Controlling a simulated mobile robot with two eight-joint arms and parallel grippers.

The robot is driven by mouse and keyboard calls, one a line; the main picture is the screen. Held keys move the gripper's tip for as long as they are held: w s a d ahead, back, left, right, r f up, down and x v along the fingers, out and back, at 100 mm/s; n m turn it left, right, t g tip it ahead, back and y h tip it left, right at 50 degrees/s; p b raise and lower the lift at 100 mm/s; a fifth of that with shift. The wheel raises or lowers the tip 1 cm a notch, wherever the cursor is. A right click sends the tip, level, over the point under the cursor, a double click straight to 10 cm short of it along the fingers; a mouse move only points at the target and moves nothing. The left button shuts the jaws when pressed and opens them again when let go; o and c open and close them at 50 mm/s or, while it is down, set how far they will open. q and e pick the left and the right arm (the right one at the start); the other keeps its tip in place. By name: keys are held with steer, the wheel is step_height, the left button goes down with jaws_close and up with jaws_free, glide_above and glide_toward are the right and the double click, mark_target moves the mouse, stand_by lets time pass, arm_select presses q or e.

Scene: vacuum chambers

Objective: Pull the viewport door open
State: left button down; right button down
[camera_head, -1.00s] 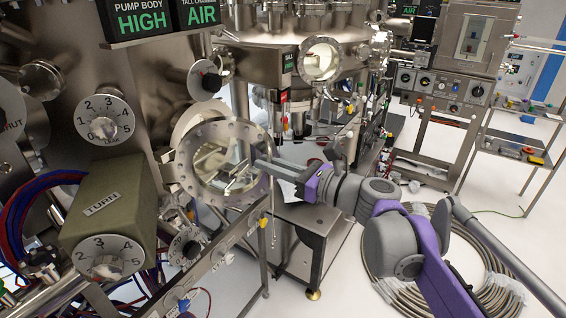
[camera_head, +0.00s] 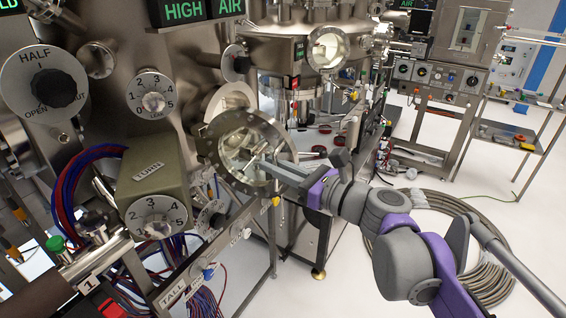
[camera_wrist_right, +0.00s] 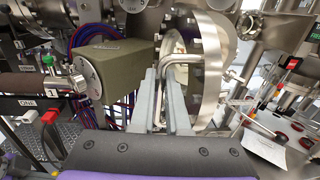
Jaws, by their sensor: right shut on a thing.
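The viewport door (camera_head: 212,140) is a round metal flange with bolt holes around a glass window. It stands swung out from a round port (camera_head: 230,98) on the chamber wall, with a gap between them. In the right wrist view the door (camera_wrist_right: 212,70) is seen nearly edge-on, with a bent metal bar handle (camera_wrist_right: 174,60) on its face. My right gripper (camera_head: 268,167) reaches in from the right. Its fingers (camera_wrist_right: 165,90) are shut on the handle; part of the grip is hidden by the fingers. My left gripper is in neither view.
A green box marked TURN (camera_head: 150,172) with a dial sits left of the door. A labelled rail (camera_head: 215,262) runs below it. Another round window (camera_head: 328,48) is behind. A coiled hose (camera_head: 480,260) lies on the floor at right. Open floor shows at lower middle.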

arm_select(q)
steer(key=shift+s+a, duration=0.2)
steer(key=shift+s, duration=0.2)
arm_select(e)
steer(key=shift+s+a, duration=0.65)
steer(key=shift+s, duration=0.2)
steer(key=c, duration=1.2)
jaws_free()
